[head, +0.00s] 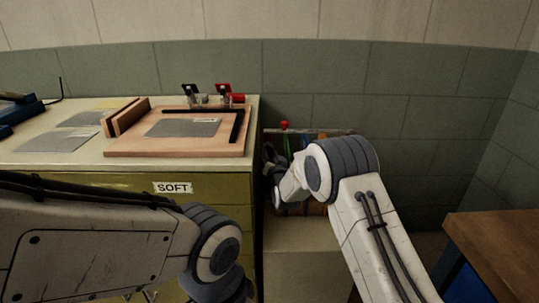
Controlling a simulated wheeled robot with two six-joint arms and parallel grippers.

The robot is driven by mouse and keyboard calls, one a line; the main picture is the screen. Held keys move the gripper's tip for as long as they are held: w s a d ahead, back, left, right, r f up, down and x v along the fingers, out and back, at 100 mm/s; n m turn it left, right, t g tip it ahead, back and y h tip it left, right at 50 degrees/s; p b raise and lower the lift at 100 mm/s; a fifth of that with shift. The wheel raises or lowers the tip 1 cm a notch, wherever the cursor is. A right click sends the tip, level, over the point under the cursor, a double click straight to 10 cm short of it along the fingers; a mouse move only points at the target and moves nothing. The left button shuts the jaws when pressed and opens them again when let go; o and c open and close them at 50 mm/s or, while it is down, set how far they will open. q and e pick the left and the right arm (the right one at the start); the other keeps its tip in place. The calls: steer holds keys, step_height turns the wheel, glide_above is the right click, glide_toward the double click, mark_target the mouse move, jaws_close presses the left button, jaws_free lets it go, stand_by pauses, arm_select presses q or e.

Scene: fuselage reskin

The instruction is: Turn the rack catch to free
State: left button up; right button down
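A rack (335,132) with several coloured upright pieces in it stands against the tiled wall, right of the cabinet, partly hidden behind my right arm. A small red knob (284,126) shows at its top left; I cannot tell for sure that it is the catch, or how it is turned. My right gripper (269,157) is at the rack's left side, below the red knob, close to the cabinet's edge. Its fingers are small, dark and partly hidden by my wrist, so its opening and any contact are unclear. My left arm crosses the lower left; its gripper's fingers are not visible.
The cabinet (215,190) labelled SOFT stands left of the rack. On its top are a wooden board (125,148) with a grey sheet (183,128), toggle clamps (222,97) and loose grey sheets (52,141). A wooden table (500,240) stands at the lower right.

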steer(key=shift+n, duration=0.3)
steer(key=n, duration=0.3)
steer(key=shift+a+r+g, duration=0.1)
steer(key=shift+r+g, duration=0.05)
steer(key=shift+g, duration=0.25)
steer(key=shift+n+h+p, duration=0.4)
steer(key=shift+n+p, duration=0.2)
steer(key=shift+n, duration=0.7)
steer(key=shift+a, duration=0.1)
steer(key=c, duration=0.8)
jaws_free()
steer(key=shift+o, duration=0.2)
steer(key=shift+s, duration=0.1)
steer(key=s+d+r, duration=0.1)
steer(key=s, duration=0.9)
steer(key=shift+d, duration=0.35)
